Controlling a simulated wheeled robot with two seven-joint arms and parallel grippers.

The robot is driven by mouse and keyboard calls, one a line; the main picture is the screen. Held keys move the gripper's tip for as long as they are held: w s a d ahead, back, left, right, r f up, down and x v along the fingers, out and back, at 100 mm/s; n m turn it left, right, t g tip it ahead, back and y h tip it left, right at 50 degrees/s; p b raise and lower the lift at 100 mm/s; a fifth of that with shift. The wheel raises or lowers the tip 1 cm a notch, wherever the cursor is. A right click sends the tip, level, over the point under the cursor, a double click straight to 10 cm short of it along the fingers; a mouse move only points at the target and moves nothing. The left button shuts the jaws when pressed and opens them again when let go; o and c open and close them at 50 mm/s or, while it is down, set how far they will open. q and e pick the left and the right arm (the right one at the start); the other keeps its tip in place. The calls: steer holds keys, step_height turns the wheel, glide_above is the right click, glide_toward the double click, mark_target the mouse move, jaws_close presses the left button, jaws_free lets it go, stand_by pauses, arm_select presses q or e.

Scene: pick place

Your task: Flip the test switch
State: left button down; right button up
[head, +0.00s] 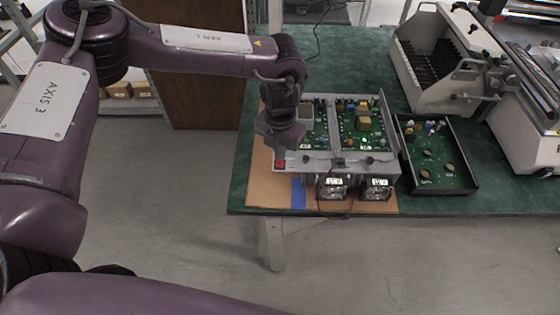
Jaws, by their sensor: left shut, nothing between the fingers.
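An open grey electronics unit (333,157) with two green circuit boards sits on a brown board on the table. A small red switch (280,164) shows at the left end of its front panel; I take it to be the test switch. My left gripper (281,150) points down right above the red switch, shut and empty. I cannot tell whether its tips touch the switch, or which way the switch is set. My right gripper is not in view.
The unit stands on a green table (245,180) near its front edge. A black tray with a circuit board (456,175) lies to its right. A grey slotted machine (440,60) stands behind the tray.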

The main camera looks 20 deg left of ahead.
arm_select(q)
steer(key=shift+f+b, duration=0.3)
steer(key=shift+f, duration=0.2)
stand_by(0.3)
steer(key=shift+r+p, duration=0.9)
steer(key=shift+r, duration=0.05)
steer(key=shift+r+p, duration=2)
steer(key=shift+r, duration=0.6)
steer(key=shift+f, duration=0.1)
